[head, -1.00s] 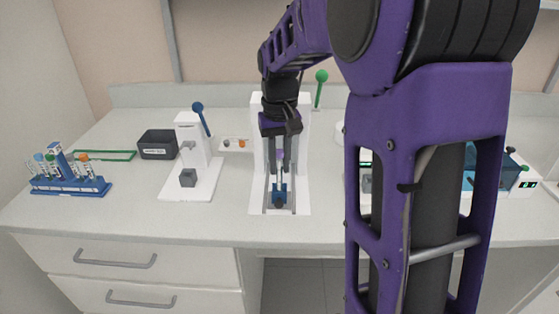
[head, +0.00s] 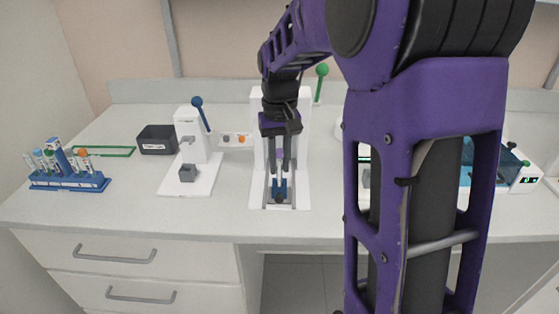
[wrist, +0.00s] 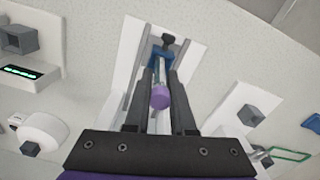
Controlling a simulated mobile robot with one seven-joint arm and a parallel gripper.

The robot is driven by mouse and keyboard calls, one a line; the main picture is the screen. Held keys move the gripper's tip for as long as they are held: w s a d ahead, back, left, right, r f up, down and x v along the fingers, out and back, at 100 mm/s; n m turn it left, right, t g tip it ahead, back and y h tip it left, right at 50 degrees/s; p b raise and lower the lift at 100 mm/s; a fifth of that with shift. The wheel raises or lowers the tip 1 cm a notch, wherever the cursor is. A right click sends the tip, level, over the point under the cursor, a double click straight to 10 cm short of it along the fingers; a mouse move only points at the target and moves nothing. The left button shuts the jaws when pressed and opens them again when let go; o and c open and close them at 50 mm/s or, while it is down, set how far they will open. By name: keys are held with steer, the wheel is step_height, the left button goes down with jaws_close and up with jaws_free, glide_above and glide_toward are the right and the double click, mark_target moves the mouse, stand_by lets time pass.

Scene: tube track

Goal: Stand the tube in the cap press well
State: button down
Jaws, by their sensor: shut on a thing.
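My gripper (head: 280,170) is shut on a tube with a purple cap (wrist: 160,97). The cap shows between the fingers in the wrist view, and the clear tube (wrist: 161,70) runs from it toward a blue block (wrist: 158,50). That block (head: 279,187) sits between the rails of the white press with the green lever (head: 321,80). I cannot tell whether the tube's foot is inside the block. Another white press with a blue lever (head: 200,112) stands to the left, with a grey well block (head: 187,173) on its base.
A blue rack (head: 68,182) with several tubes stands at the far left. A dark bin (head: 157,139) and a green frame (head: 108,152) lie behind it. A teal-lidded device (head: 505,170) is at the right, partly behind my arm. The front counter strip is clear.

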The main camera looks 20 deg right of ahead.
steer(key=c, duration=0.7)
jaws_free()
steer(key=shift+r, duration=0.1)
step_height(320, 180, up, 17)
steer(key=p, duration=0.3)
steer(key=shift+r, duration=0.15)
